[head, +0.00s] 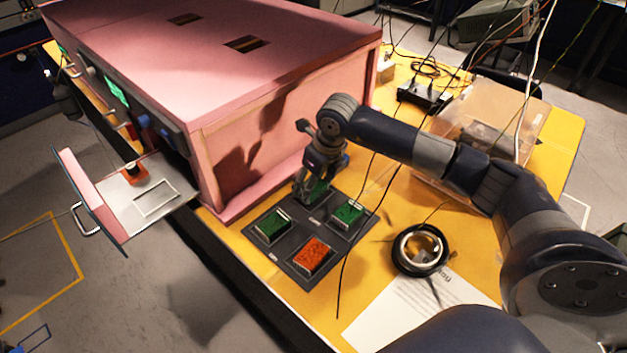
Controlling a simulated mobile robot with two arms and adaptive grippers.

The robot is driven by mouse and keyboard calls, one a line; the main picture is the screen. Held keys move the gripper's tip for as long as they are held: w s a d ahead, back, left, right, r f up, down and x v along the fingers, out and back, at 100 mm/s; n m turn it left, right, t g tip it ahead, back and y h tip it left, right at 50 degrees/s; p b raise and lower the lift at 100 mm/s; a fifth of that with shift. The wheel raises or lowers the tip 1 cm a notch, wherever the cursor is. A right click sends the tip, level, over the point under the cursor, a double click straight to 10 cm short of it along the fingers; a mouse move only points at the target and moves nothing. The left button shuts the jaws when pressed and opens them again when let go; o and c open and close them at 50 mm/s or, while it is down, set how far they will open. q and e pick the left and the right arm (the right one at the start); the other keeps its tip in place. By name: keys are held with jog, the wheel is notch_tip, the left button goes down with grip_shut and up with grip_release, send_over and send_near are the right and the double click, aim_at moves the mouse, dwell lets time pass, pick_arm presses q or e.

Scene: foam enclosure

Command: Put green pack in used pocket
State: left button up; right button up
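A dark tray (298,230) lies on the yellow table beside the pink enclosure. It holds a green pack at its left (273,226), another green pack at its right (348,215) and an orange-red pack (312,256) at its near corner. My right gripper (306,196) points down at the tray's far corner, where green from a further pack (319,190) shows beside the fingers. The fingers partly hide that pack, and I cannot tell whether they grip it. The tray's small labels are too small to read, so the used pocket cannot be told. My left gripper is out of view.
The pink enclosure (250,90) stands close behind the tray. Its open drawer (142,199) at the left holds a red-orange item (134,174) and an outlined rectangle. A black-rimmed ring (420,250), a paper sheet (425,315) and a clear box (500,112) lie right.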

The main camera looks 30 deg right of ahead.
jog(key=shift+f, duration=0.6)
jog(key=o, duration=1.1)
jog(key=shift+r, duration=0.25)
jog(key=shift+r+b, duration=0.3)
jog(key=shift+r, duration=0.05)
jog(key=shift+b+v, duration=1.55)
jog(key=shift+v, duration=4.05)
